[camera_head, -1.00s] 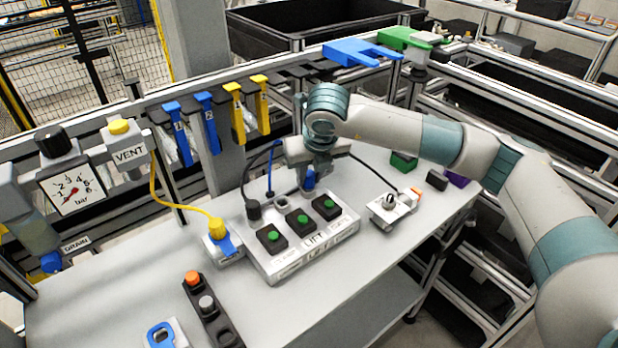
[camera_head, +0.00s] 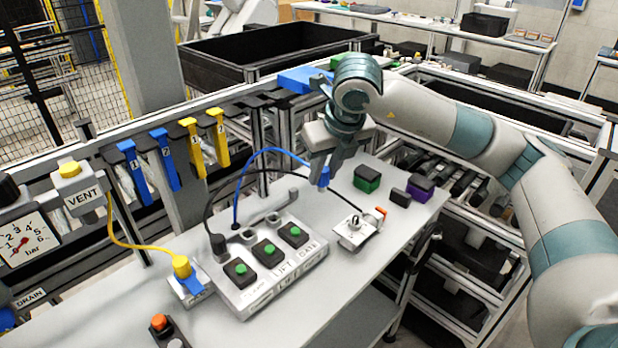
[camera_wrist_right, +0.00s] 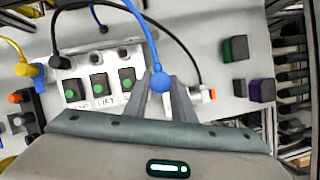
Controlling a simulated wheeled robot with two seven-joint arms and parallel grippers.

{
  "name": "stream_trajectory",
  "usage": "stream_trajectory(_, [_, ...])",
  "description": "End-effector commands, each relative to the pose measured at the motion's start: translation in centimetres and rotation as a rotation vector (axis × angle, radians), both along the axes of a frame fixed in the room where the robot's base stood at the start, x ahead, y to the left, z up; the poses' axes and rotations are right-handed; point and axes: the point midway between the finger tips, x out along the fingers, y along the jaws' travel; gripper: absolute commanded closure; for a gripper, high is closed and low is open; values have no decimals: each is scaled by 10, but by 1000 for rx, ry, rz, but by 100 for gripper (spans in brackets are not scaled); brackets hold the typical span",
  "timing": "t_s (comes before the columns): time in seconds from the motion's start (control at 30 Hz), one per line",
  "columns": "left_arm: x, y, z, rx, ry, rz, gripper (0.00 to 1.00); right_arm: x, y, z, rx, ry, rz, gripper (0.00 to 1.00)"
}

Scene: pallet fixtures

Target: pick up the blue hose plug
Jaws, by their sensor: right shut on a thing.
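The blue hose plug (camera_head: 319,177) is between the fingertips of my right gripper (camera_head: 325,168), held above the table to the right of the grey socket block (camera_head: 268,275). Its blue hose arches from the plug back to the left and down to the table behind the block. In the right wrist view the blue plug (camera_wrist_right: 161,82) sits at the tips of the two grey fingers (camera_wrist_right: 165,92), which are shut on it. My left gripper is in neither current view.
The block carries several black boxes with green buttons, and a black plug (camera_head: 218,243) stands in it. A yellow plug (camera_head: 181,266) stands at its left. A metal fixture (camera_head: 355,230), a green block (camera_head: 367,179) and a purple block (camera_head: 420,189) are to the right.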

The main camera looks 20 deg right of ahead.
Motion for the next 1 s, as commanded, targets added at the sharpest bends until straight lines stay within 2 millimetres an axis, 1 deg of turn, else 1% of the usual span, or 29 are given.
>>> stream_trajectory(0.43, [-11, 0, -1, 0, 13, -1, 100, -2, -2, 2, 0, 0, 1, 99])
stream_trajectory(0.67, [-8, 0, 0, 0, 11, 2, 100, -1, -2, 3, 0, 0, 1, 99])
stream_trajectory(1.0, [-7, 0, 8, 0, 10, 1, 100, -1, -2, 22, 1, 0, 1, 99])
